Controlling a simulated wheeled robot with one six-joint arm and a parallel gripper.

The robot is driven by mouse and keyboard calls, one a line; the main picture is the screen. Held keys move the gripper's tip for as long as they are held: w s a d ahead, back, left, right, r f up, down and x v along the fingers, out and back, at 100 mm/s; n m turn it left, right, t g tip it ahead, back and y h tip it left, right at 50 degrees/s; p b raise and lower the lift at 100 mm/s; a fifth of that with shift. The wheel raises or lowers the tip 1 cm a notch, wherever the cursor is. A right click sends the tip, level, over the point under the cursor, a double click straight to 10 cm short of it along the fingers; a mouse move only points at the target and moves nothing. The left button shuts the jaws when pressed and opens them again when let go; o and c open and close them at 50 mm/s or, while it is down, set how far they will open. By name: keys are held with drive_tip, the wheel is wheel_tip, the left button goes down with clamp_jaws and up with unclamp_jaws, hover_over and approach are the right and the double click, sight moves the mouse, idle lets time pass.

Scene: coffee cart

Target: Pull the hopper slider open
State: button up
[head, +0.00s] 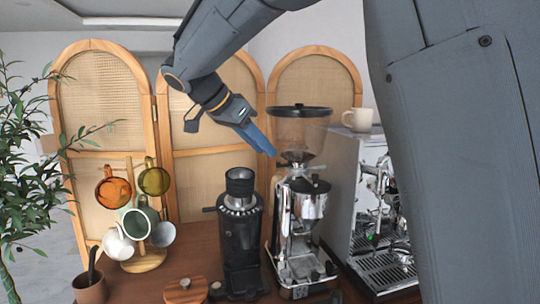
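The chrome grinder (300,220) stands on the wooden counter, right of the picture's middle. Its clear hopper (305,138) has a wide black lid (300,111) and narrows toward the neck. The hopper slider appears to be at this neck (296,166), but it is too small for me to tell its position. My gripper (272,153), with blue fingers, points down and right. Its tips are beside the hopper's left side, a little above the neck; I cannot tell whether they touch it. The fingers overlap in this view, so their opening is hidden.
A black grinder (240,235) stands left of the chrome one. An espresso machine (345,195) with a cup (358,119) on top stands at the right. A mug tree (140,215), a dark cup (90,288) and a wooden lid (186,291) are at the left.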

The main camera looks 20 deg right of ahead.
drive_tip(key=p+x, duration=0.1)
drive_tip(key=x, duration=0.3)
drive_tip(key=shift+d+f, duration=0.25)
drive_tip(key=shift+f, duration=0.1)
clamp_jaws()
drive_tip(key=shift+w, duration=0.1)
idle(1.1)
